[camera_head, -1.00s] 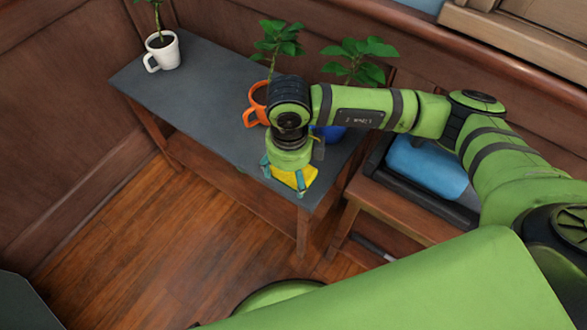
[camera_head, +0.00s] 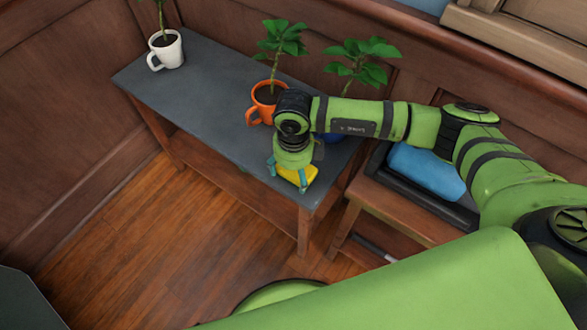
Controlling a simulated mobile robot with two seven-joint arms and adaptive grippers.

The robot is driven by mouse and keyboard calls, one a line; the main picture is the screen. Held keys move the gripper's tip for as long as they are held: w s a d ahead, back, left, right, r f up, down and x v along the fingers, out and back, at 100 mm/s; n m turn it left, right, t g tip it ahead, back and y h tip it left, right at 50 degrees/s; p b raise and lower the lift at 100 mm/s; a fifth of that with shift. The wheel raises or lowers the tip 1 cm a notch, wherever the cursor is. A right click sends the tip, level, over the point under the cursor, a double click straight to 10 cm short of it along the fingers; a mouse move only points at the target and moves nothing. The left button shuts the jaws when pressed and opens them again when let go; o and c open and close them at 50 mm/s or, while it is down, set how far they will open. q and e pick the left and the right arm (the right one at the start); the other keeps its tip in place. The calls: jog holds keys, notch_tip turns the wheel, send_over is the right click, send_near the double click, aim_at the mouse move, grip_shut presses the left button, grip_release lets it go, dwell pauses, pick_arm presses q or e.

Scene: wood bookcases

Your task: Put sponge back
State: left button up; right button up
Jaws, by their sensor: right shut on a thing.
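A yellow sponge (camera_head: 298,176) is at the front right part of the dark-topped table (camera_head: 205,95). My right gripper (camera_head: 289,180) is above it with its teal fingers on the sponge's two sides, shut on it. The sponge is partly covered by the fingers. Whether it touches the tabletop or is a little above it, I cannot tell. My left gripper is not in view.
A white mug (camera_head: 167,52), an orange mug (camera_head: 262,108) and a mostly hidden blue pot (camera_head: 334,135), each with a plant, stand on the table. A lower bench (camera_head: 385,210) with a black tray and a blue object (camera_head: 427,170) is at right. The tabletop's left-middle is clear.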

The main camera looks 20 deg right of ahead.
jog(key=shift+f, duration=0.1)
jog(key=o, duration=0.9)
notch_tip(320, 180, up, 12)
jog(key=shift+r, duration=0.2)
